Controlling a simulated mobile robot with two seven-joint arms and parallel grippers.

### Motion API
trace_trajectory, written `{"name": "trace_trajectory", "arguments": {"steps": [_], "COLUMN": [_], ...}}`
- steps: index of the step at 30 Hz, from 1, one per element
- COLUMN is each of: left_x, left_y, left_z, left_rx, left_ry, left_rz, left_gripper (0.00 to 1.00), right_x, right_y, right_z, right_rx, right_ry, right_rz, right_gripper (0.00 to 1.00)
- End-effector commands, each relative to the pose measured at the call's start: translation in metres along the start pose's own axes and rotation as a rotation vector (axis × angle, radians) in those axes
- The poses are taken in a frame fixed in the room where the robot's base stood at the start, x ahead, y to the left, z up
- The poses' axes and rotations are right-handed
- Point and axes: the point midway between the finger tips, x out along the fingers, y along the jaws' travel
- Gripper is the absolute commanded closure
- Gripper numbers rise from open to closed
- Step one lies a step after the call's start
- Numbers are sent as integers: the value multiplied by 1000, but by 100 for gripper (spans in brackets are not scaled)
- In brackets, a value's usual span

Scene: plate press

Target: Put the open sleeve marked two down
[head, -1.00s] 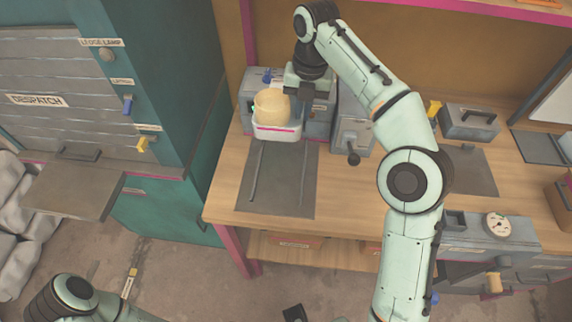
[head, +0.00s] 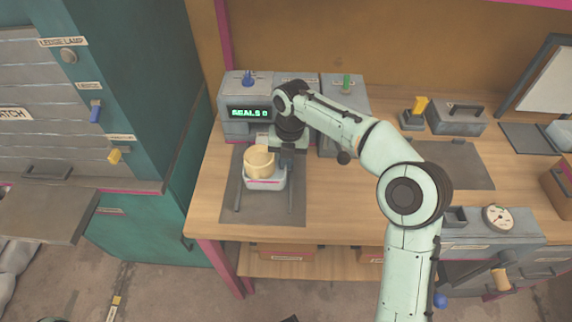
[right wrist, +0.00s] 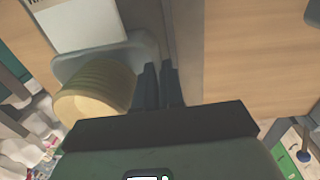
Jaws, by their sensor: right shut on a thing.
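My right gripper (head: 287,166) is shut on the rim of a white open-topped container (head: 265,184), which I take for the sleeve. A cream-yellow round piece (head: 259,161) stands up out of it. I cannot read a two on it. The container is over the dark grey mat (head: 262,214), between two thin rails; I cannot tell whether it touches. In the right wrist view, the gripper's dark fingers (right wrist: 159,88) are at the edge of the pale container (right wrist: 80,68), beside the cream-yellow piece (right wrist: 97,92). My left gripper is out of view.
A grey machine (head: 247,103) with a green display reading SEALS 0 stands behind the mat. A grey unit with a green knob (head: 346,84) is to its right. A teal cabinet (head: 150,228) is at left. Bare wooden bench (head: 340,205) lies right of the mat.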

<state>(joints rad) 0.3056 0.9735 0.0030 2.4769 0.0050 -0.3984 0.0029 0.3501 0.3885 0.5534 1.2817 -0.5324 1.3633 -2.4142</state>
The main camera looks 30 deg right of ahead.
Motion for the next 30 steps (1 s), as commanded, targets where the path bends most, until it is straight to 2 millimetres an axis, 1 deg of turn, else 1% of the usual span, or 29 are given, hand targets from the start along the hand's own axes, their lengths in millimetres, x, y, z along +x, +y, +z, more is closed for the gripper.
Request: {"name": "trace_trajectory", "arguments": {"steps": [1,3,10,14,15,16,17,26,29,30], "left_x": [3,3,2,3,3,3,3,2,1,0], "left_y": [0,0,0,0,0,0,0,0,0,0], "left_z": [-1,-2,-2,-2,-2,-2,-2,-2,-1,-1], "left_rx": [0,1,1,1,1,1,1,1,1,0], "left_ry": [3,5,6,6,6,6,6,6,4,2], "left_rz": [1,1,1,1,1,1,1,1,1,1], "left_gripper": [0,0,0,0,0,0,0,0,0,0], "right_x": [10,15,14,18,18,18,18,17,9,3], "right_y": [-1,-1,0,-1,-1,-1,-1,-1,0,0], "right_z": [0,0,0,0,0,0,0,0,0,0], "right_rx": [0,-1,-1,-1,0,0,0,0,0,0], "right_ry": [2,1,0,0,0,1,1,1,-1,-3], "right_rz": [-1,0,1,1,1,0,0,1,2,2], "right_gripper": [100,100,100,100,82,72,66,66,66,66]}}
